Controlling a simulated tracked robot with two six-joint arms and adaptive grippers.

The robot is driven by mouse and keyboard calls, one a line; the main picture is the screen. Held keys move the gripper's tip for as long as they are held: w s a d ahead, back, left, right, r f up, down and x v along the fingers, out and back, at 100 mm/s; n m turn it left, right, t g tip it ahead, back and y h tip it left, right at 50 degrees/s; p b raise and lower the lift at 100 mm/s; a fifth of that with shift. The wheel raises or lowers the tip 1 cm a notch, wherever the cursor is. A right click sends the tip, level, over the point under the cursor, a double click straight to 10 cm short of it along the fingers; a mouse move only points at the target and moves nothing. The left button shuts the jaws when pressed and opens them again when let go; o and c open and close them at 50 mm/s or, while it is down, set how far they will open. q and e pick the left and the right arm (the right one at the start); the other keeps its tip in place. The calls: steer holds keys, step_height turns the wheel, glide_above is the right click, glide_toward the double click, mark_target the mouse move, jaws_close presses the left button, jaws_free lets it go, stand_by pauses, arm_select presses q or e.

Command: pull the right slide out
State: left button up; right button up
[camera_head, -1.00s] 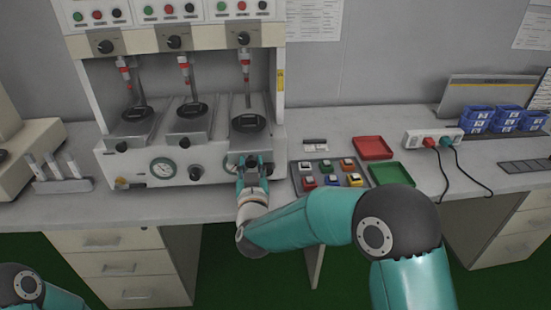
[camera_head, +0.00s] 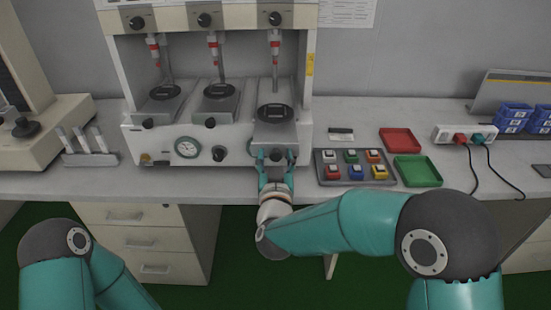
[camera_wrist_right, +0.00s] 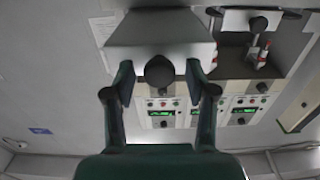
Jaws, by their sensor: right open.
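The right slide (camera_head: 289,133) is a grey metal plate with a round black disc (camera_head: 275,113) on it. It sticks out toward me, further than the middle slide (camera_head: 231,105) and left slide (camera_head: 172,108). My right gripper (camera_head: 276,160) is at the front of the right slide with its fingers apart. In the right wrist view the slide (camera_wrist_right: 160,35) is close ahead, and its dark round knob (camera_wrist_right: 159,71) sits between the open fingers (camera_wrist_right: 160,85), with gaps on both sides. Only my left arm's links show at lower left; the left gripper is out of view.
A tray of coloured buttons (camera_head: 354,168) lies just right of my right gripper. Beyond it are a red tray (camera_head: 400,140), a green tray (camera_head: 418,170) and a power strip (camera_head: 465,133). A rack (camera_head: 91,158) stands left of the white machine.

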steer(key=s, duration=1.2)
steer(key=shift+a, duration=0.2)
